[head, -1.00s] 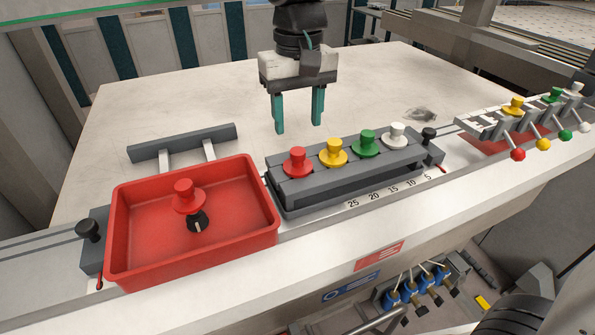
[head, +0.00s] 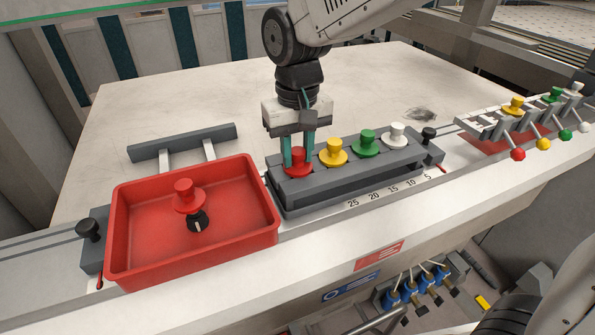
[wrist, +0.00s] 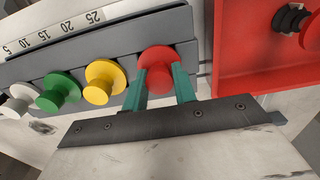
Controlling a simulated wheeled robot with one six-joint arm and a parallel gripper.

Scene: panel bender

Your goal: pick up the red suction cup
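The red suction cup (head: 298,162) stands upright in the leftmost place of the grey rack (head: 350,178). It also shows in the wrist view (wrist: 158,58), with its round knob toward the camera. My gripper (head: 298,161) reaches down from above, with one green finger on each side of the knob. In the wrist view, my gripper (wrist: 160,78) has both fingers against the knob, with no clear gap. The cup still sits in the rack.
Yellow (head: 334,152), green (head: 367,142) and white (head: 397,134) suction cups stand to the right in the same rack. A grey bar (head: 182,142) lies behind the tray. More coloured knobs and levers (head: 530,125) are at the far right. The pale table behind is mostly clear.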

